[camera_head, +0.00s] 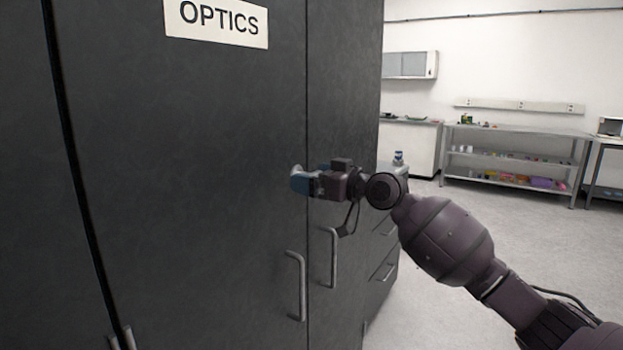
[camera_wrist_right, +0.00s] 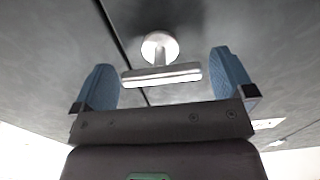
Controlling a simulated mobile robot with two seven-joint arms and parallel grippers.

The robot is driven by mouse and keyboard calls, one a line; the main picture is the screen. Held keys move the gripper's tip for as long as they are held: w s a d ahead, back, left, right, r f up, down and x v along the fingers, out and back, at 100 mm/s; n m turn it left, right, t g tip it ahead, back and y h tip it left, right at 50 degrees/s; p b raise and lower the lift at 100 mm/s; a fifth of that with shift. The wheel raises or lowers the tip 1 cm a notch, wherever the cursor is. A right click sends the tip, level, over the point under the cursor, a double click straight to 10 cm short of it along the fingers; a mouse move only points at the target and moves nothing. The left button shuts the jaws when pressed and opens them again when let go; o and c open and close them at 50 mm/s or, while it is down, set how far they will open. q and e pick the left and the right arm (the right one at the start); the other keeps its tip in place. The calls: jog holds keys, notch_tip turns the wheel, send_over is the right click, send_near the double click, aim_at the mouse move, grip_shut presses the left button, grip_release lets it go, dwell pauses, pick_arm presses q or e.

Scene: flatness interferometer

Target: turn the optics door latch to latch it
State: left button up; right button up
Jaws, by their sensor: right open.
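The optics door (camera_head: 200,150) is dark grey and carries an OPTICS label (camera_head: 217,20). In the right wrist view the door latch (camera_wrist_right: 162,76) is a pale metal bar on a round base. The bar lies crosswise over the dark door seam. My right gripper (camera_head: 302,181) is up against the door front near the seam, above the handles. It also shows in the right wrist view (camera_wrist_right: 164,77), its blue fingers open on either side of the bar, with gaps at both ends. In the head view the gripper mostly hides the latch. My left gripper is not in view.
Two bar handles, a left one (camera_head: 297,286) and a right one (camera_head: 332,258), stick out below my right gripper. Drawers (camera_head: 382,250) stand just past the cabinet. A shelf bench (camera_head: 515,160) is far back right, with open floor (camera_head: 440,300) before it.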

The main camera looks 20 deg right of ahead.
jog(key=shift+w+a, duration=0.2)
jog(key=shift+w, duration=0.1)
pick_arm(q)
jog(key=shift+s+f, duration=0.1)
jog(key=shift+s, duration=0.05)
pick_arm(e)
jog(key=shift+c, duration=0.2)
jog(key=c, duration=0.8)
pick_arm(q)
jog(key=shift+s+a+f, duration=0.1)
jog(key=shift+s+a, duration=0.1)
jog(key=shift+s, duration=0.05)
pick_arm(e)
jog(key=shift+r, duration=0.1)
